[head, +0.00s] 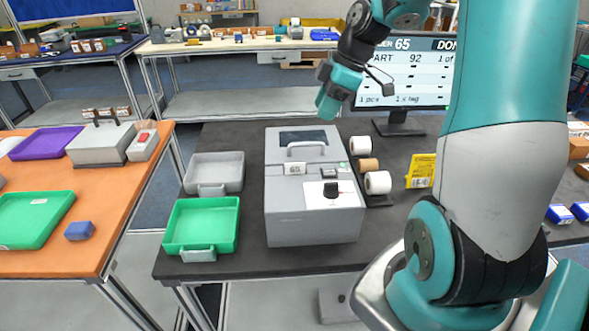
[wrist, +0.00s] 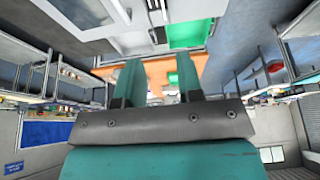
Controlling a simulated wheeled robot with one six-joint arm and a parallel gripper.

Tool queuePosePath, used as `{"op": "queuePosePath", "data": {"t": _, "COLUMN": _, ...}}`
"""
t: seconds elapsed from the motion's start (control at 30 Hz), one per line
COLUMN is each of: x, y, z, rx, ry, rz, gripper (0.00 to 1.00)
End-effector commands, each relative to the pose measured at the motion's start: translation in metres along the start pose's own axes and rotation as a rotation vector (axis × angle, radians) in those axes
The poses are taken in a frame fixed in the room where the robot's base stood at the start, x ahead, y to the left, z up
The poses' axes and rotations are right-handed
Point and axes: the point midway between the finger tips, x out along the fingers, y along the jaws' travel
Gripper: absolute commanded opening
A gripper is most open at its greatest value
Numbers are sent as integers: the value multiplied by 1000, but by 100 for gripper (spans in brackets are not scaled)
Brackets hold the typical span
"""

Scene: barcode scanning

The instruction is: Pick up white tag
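I cannot pick out a loose white tag for certain. My gripper (head: 327,108) hangs in the air above and behind the machine. In the wrist view its two teal fingers (wrist: 157,68) are apart with nothing between them.
A grey tray (head: 199,188) and a green tray (head: 181,224) lie left of the machine. A monitor (head: 421,95) stands at the back right. An orange table (head: 118,214) is at the left, across a gap.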

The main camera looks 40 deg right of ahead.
Motion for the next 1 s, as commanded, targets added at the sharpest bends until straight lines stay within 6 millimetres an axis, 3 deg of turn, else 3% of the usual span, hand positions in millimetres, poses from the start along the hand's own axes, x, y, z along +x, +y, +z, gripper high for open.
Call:
{"op": "queuePosePath", "data": {"t": 0.2, "x": 51, "y": -3, "z": -3, "rx": 0, "ry": -1, "rz": -11, "gripper": 34}}
{"op": "queuePosePath", "data": {"t": 0.4, "x": 89, "y": -3, "z": -3, "rx": -1, "ry": -1, "rz": -8, "gripper": 34}}
{"op": "queuePosePath", "data": {"t": 0.67, "x": 109, "y": -3, "z": -3, "rx": 0, "ry": -1, "rz": -5, "gripper": 34}}
{"op": "queuePosePath", "data": {"t": 1.0, "x": 152, "y": -6, "z": -4, "rx": -2, "ry": -1, "rz": -4, "gripper": 34}}
